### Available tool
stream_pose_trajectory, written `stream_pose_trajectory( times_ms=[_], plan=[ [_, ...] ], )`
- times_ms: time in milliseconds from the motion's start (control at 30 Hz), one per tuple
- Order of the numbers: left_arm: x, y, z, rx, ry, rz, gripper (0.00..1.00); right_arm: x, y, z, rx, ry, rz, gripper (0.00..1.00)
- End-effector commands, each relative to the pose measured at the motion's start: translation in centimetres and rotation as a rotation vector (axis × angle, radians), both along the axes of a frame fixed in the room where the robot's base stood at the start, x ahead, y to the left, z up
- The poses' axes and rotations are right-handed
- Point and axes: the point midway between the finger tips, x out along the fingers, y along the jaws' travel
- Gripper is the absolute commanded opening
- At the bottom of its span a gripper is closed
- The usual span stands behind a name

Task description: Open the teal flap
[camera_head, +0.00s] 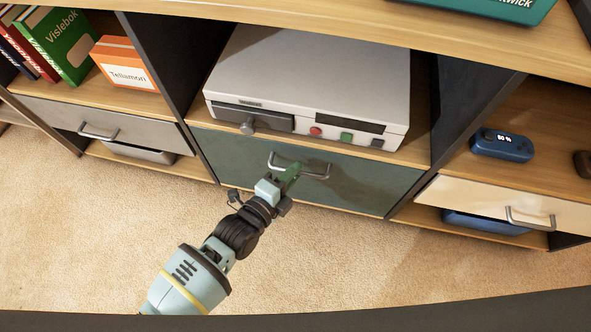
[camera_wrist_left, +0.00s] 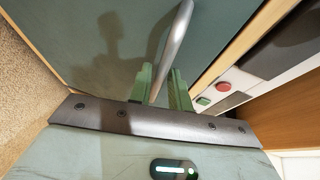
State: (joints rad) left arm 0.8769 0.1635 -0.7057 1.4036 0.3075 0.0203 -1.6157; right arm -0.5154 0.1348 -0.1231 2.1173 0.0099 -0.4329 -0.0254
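The teal flap (camera_head: 235,156) closes the middle compartment under the white device, and its front looks flush with the cabinet. A grey bar handle (camera_head: 318,176) is fixed across its upper part. In the left wrist view the flap (camera_wrist_left: 85,40) fills the upper left, and the handle (camera_wrist_left: 176,38) runs down between the green fingers. My left gripper (camera_head: 291,172) is at the middle of the handle. Its fingers (camera_wrist_left: 160,88) stand close together, one on each side of the bar, and look shut on it. My right gripper is not in view.
A white device (camera_head: 310,80) with buttons sits on the shelf just above the flap. A grey drawer (camera_head: 60,114) is at left and a cream drawer (camera_head: 470,200) at right. Books (camera_head: 60,42) and an orange box (camera_head: 122,62) stand at upper left. The carpet (camera_head: 90,230) in front is clear.

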Motion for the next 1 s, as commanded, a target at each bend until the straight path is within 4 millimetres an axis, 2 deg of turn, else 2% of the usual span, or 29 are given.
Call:
stream_pose_trajectory(
  times_ms=[133, 467, 600, 1000],
  plan=[
    [0.94, -0.72, -0.33, 0.0, 0.0, 0.0, 0.19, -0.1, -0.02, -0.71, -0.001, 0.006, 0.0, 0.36],
    [1.18, -0.88, -0.23, 0.0, 0.0, 0.001, 0.19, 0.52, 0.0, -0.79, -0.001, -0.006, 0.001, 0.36],
    [1.17, -0.87, -0.24, 0.0, 0.0, 0.001, 0.01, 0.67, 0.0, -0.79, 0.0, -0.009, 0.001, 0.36],
    [1.04, -0.8, -0.32, -0.001, -0.007, 0.001, 0.0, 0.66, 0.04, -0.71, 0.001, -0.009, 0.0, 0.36]
  ],
)
